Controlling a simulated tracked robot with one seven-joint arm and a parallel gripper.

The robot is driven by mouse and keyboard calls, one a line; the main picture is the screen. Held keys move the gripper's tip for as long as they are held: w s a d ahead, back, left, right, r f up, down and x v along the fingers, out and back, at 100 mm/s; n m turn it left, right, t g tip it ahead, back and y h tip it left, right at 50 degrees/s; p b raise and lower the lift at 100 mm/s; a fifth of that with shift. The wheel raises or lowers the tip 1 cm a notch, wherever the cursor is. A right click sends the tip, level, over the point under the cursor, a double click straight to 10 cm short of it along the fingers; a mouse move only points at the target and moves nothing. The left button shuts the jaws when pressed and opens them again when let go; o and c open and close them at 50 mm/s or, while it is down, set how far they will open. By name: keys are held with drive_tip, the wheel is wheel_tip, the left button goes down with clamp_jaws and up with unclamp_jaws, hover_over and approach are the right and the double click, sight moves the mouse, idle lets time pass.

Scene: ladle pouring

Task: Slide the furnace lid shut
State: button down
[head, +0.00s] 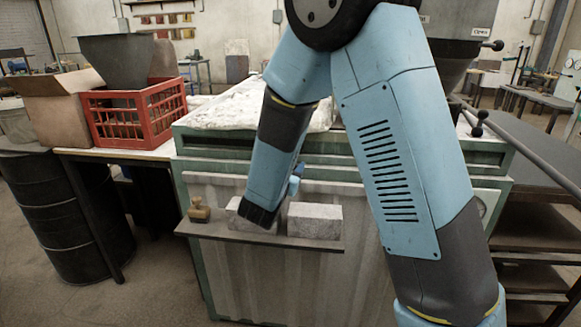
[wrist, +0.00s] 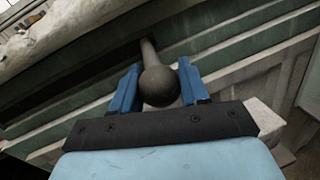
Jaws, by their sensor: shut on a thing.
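The furnace (head: 340,172) is a green-framed box with pale ribbed front panels and a rough whitish top (head: 225,108). In the wrist view, a dark round knob (wrist: 160,87) on a short rod sticks out from a dark slot below the furnace's green upper edge. My gripper (wrist: 159,92) is shut on this knob, with one blue finger on each side. In the head view, my gripper (head: 294,186) is low at the furnace front, mostly hidden by its own wrist, and the knob is hidden there. I cannot tell how far the lid is open.
A shelf (head: 265,238) on the furnace front, just below my gripper, holds grey blocks (head: 315,220) and a small stamp-like object (head: 199,209). Dark shelving stands right.

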drive_tip(key=shift+s+d+f, duration=0.1)
drive_tip(key=shift+s+f, duration=0.3)
drive_tip(key=c, duration=0.9)
unclamp_jaws()
drive_tip(key=shift+c, duration=0.2)
drive_tip(key=o, duration=0.4)
drive_tip(key=shift+r, duration=0.15)
drive_tip(key=shift+c, duration=0.2)
drive_tip(key=shift+r, duration=0.1)
drive_tip(key=v, duration=1.4)
drive_tip(key=shift+w, duration=0.15)
